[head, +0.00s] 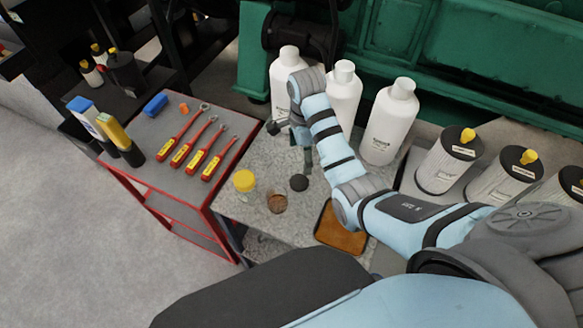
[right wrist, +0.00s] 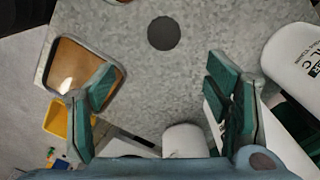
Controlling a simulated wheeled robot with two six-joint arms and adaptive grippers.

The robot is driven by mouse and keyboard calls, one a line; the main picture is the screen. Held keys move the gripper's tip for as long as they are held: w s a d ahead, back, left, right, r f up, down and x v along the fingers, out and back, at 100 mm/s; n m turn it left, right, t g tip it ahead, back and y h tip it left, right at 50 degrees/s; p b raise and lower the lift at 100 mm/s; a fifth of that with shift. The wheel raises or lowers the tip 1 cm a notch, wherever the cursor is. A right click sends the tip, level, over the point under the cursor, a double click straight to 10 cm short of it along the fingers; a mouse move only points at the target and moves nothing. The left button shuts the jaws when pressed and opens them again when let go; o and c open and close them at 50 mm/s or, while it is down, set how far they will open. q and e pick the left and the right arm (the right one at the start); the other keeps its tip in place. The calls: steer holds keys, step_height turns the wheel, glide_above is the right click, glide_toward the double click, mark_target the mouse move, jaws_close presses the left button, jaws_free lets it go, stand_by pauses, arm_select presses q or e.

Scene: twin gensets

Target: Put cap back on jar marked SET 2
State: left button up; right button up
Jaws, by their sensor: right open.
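A dark round cap (head: 299,183) lies flat on the grey stone-like worktop. It also shows as a dark disc in the right wrist view (right wrist: 163,33). Beside it stands a small open jar with brown contents (head: 277,203). A second small jar with a yellow cap (head: 244,180) stands to its left. No SET 2 marking is readable on either jar. My right gripper (right wrist: 160,88) is open and empty above the worktop, its fingers spread wide and apart from the cap. In the head view it is partly hidden by my arm. My left gripper is not in view.
A brown-bottomed tray (head: 340,232) lies right of the jars. Three white bottles (head: 389,120) stand behind, close to my right arm. Filter canisters (head: 448,160) stand at right. A red-framed cart (head: 160,165) with red-handled wrenches is at left.

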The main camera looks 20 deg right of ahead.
steer(key=b, duration=0.2)
glide_above(299, 181)
steer(key=shift+m, duration=0.3)
steer(key=f, duration=0.7)
steer(key=shift+s+f, duration=0.35)
steer(key=shift+f, duration=0.05)
steer(key=shift+d+f, duration=0.1)
steer(key=shift+f, duration=0.15)
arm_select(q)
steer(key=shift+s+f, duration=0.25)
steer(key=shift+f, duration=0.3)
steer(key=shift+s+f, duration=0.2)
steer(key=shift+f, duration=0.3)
arm_select(e)
steer(key=shift+s, duration=0.15)
steer(key=shift+f, duration=0.1)
steer(key=f, duration=0.1)
steer(key=f+b, duration=0.1)
steer(key=f, duration=0.1)
steer(key=w+f+b, duration=0.1)
steer(key=f, duration=0.1)
steer(key=shift+f, duration=0.1)
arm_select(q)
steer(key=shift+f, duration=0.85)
